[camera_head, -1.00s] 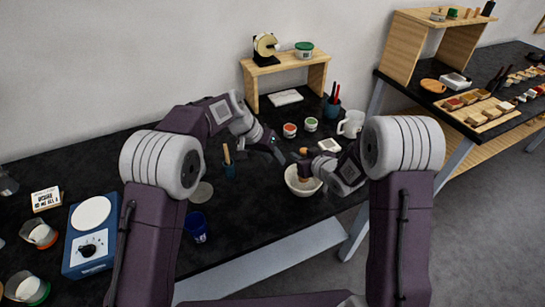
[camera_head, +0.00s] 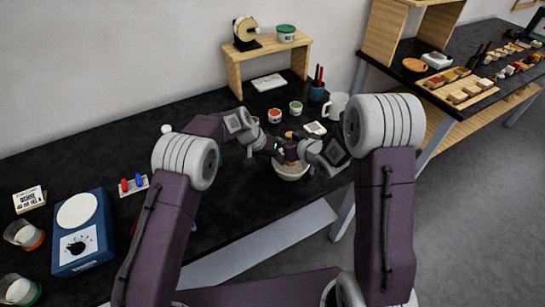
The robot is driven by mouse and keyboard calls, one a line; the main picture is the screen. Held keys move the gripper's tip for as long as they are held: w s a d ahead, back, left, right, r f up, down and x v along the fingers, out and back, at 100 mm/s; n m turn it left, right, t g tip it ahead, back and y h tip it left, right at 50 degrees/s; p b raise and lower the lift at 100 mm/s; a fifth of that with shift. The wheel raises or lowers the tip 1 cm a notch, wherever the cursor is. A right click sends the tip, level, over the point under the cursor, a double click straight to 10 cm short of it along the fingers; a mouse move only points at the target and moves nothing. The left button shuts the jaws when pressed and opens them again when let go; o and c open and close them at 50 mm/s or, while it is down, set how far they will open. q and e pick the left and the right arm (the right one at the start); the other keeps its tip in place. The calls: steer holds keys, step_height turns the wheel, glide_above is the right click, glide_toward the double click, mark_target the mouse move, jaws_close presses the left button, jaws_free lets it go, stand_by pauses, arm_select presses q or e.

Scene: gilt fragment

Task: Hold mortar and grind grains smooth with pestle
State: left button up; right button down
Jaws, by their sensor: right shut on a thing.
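The mortar (camera_head: 292,175) is a cream-white bowl near the front edge of the dark worktop, upright, its rim partly covered by my grippers. My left gripper (camera_head: 281,158) reaches in from the left at the bowl's left rim; its fingers are too small and overlapped to tell whether they grip the rim. My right gripper (camera_head: 293,150) comes in from the right above the bowl, shut on the pestle, of which only a small brown end (camera_head: 289,135) shows. The grains inside the bowl are hidden.
Behind the bowl stand two small jars (camera_head: 275,116), a white mug (camera_head: 336,105) and a blue pen cup (camera_head: 317,92). A wooden shelf (camera_head: 268,60) is at the back. A blue scale (camera_head: 82,232) stands at left.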

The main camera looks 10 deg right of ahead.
arm_select(q)
jaws_close()
stand_by(2.4)
